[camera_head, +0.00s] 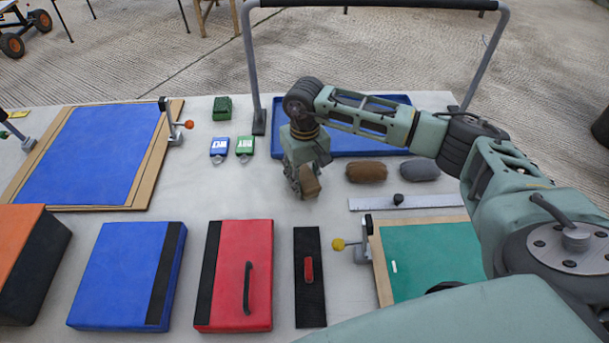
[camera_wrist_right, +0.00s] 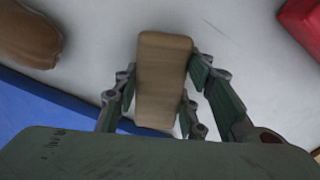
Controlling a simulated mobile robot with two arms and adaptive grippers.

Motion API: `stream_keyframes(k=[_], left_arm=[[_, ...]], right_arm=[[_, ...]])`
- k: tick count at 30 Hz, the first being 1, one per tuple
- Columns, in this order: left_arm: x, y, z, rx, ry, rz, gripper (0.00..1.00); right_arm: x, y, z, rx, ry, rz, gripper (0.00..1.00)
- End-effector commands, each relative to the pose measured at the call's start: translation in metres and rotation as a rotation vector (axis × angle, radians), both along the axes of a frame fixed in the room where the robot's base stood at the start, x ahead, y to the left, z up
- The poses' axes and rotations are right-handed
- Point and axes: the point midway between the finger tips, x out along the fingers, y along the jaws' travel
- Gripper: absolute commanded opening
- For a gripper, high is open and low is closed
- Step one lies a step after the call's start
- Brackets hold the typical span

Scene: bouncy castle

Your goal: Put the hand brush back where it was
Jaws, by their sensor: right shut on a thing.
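My right gripper (camera_head: 303,182) is above the light table, in front of the blue tray (camera_head: 345,150). It is shut on a tan, wooden-looking block, which I take to be the hand brush (camera_head: 309,180). In the right wrist view the brush (camera_wrist_right: 163,80) stands between the fingers of the gripper (camera_wrist_right: 160,100), its long side pointing away from the palm. The brush's underside and any bristles are hidden. It appears held a little above the table; the exact gap cannot be told. My left gripper is not in view.
A brown rounded bundle (camera_head: 366,172) and a grey one (camera_head: 419,170) lie to the right, above a metal ruler (camera_head: 405,201). Red (camera_head: 231,270) and blue (camera_head: 118,268) cases and a black strip (camera_head: 310,300) line the near side. Clear table lies left of the gripper.

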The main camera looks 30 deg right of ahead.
Motion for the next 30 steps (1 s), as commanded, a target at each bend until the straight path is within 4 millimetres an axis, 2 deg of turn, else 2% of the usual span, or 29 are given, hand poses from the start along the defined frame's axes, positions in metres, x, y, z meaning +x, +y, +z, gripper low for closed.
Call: stream_keyframes(k=[3, 4, 10, 23, 26, 30], left_arm=[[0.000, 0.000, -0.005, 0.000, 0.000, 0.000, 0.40], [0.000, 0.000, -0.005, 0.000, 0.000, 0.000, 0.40], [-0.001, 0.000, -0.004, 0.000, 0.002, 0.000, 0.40], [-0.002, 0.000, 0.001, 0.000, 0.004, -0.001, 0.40], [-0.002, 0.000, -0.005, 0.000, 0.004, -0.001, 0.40], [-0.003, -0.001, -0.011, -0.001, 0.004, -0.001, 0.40]], right_arm=[[0.000, 0.000, -0.004, 0.000, 0.000, 0.000, 0.13], [0.000, 0.000, -0.004, 0.000, 0.000, 0.000, 0.39], [0.000, 0.000, -0.002, 0.000, 0.000, 0.000, 0.56], [0.001, 0.000, 0.004, 0.000, -0.002, 0.000, 0.57], [0.002, 0.000, 0.019, 0.000, -0.006, 0.000, 0.57], [0.002, -0.001, 0.049, 0.000, -0.006, 0.001, 0.57]])
